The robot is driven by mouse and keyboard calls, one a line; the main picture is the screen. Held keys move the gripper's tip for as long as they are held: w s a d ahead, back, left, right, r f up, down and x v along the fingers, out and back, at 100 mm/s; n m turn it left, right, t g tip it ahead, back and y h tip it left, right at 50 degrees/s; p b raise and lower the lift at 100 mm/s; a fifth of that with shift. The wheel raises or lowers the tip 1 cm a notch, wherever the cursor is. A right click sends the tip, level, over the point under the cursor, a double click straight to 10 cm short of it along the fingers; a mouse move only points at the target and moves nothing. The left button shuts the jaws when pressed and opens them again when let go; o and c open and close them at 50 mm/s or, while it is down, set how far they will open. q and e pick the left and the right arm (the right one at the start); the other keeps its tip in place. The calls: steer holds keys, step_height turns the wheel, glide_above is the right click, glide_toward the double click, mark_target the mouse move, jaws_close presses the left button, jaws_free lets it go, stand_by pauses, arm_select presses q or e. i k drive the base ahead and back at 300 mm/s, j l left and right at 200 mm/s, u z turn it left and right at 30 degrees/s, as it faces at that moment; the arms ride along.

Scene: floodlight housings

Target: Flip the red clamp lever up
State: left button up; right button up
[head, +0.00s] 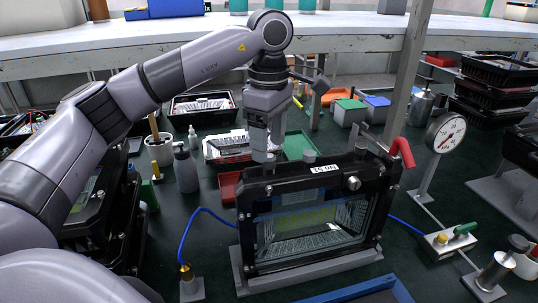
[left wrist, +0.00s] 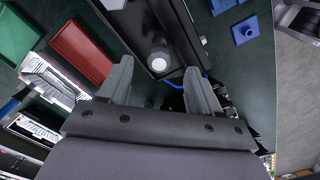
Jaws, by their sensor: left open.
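The red clamp lever (head: 403,150) is at the top right corner of the black floodlight housing (head: 352,172). It rises from the corner and bends over, its free end hanging to the right. The housing stands upright in a grey base. My left gripper (head: 266,152) points down at the housing's top left, well to the left of the lever. In the left wrist view, my left gripper (left wrist: 159,82) is open with nothing between the fingers. A round light knob (left wrist: 158,62) on the housing lies just beyond the fingertips. The lever is not visible in that view.
A pressure gauge (head: 446,133) on a stand is right of the lever. A grey post (head: 407,75) rises behind. A red tray (left wrist: 82,48) and a green tray (left wrist: 17,35) lie beside the housing.

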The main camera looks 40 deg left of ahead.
mark_target(401, 143)
steer(key=k+l, duration=0.8)
